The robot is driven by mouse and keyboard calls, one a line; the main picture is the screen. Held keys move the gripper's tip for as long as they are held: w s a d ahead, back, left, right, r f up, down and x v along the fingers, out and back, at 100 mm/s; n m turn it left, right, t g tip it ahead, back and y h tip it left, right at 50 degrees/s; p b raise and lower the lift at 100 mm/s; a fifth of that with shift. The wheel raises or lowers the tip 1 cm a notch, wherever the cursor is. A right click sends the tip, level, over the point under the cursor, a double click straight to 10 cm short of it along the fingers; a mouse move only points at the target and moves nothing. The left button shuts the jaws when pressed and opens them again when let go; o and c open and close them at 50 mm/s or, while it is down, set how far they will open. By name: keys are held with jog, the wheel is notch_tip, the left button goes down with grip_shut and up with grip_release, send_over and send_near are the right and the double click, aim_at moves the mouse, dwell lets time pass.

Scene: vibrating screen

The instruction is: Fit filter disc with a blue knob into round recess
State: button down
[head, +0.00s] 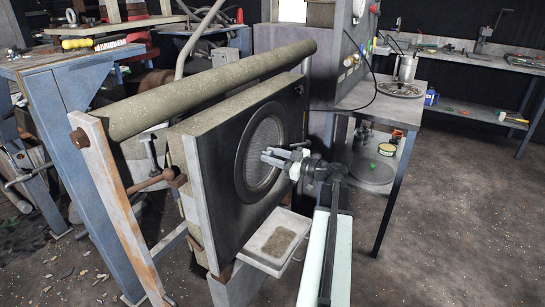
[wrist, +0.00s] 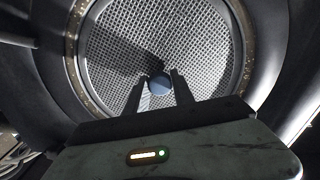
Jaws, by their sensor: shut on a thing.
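The filter disc (wrist: 115,45) is a round grey mesh with a small blue knob (wrist: 159,85) at its middle, filling much of the wrist view. My gripper (wrist: 159,78) is shut on the blue knob, with one finger on each side. A dark round rim lies around the disc in the wrist view. In the head view my gripper (head: 273,156) is in front of the round recess (head: 248,186) in the upright dark panel (head: 222,205). Light mesh shows inside the ring; the knob is hidden there. I cannot tell how deeply the disc sits.
A grey tray (head: 252,262) sits below the panel. A thick roller (head: 205,90) runs above it. A workbench (head: 375,100) stands behind at the right, with a pan (head: 399,90) on it. Open floor lies at the right.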

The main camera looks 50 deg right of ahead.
jog(key=shift+w, duration=0.15)
dwell(0.4)
jog(key=c, duration=1)
grip_release()
jog(key=v, duration=0.7)
jog(key=shift+s, duration=0.35)
